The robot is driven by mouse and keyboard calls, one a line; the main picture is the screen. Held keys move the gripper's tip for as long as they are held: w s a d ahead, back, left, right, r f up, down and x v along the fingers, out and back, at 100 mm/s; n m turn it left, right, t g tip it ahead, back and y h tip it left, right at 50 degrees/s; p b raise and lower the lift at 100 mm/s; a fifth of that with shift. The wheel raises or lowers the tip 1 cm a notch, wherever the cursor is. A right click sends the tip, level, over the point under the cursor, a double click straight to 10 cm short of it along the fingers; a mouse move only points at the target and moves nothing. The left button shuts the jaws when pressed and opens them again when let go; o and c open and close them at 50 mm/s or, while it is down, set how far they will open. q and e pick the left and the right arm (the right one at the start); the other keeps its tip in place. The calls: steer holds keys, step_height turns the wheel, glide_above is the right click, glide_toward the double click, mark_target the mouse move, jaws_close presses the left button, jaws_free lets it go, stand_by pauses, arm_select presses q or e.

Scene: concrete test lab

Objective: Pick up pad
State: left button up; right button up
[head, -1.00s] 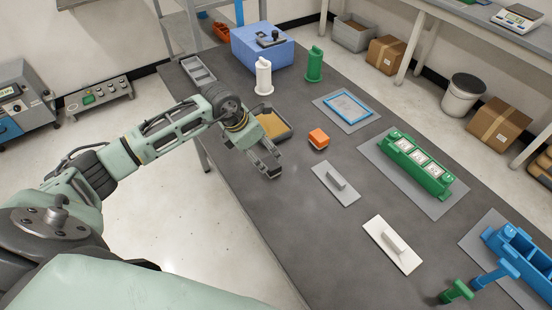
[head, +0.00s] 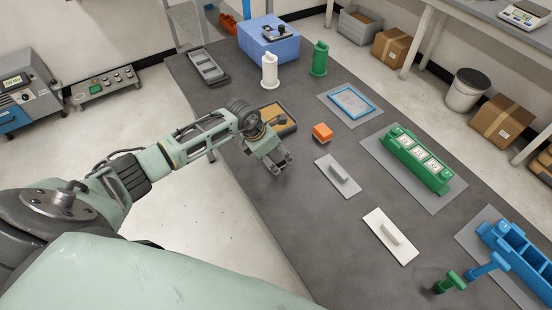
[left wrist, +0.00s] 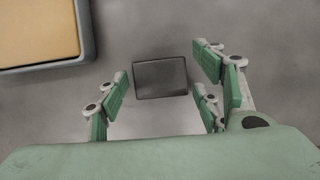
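A flat dark grey square with a thin darker edge, likely the pad (left wrist: 160,77), lies on the table in the left wrist view. My left gripper (head: 278,163) is above the table in front of the tan-filled tray. In the left wrist view the left gripper (left wrist: 165,92) is open and empty, its green-lined fingers apart on both sides of the square. I cannot tell its height above the square. In the head view I cannot make out the square; the gripper seems to cover that spot. My right gripper is not in view.
The dark-rimmed tray (left wrist: 88,40) with tan filling lies close by, at upper left in the wrist view. The table front is bare.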

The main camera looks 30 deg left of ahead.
mark_target(276, 156)
arm_select(q)
steer(key=c, duration=1)
steer(key=shift+o, duration=0.2)
steer(key=shift+r, duration=0.2)
steer(key=shift+r+b, duration=0.45)
steer(key=shift+r, duration=0.1)
step_height(276, 156, up, 3)
steer(key=shift+d+f+b, duration=0.15)
steer(key=shift+b, duration=0.6)
steer(key=d+r+b, duration=0.4)
steer(key=d+r, duration=0.3)
steer(key=d, duration=0.4)
steer(key=shift+w+d, duration=0.2)
steer(key=shift+w, duration=0.15)
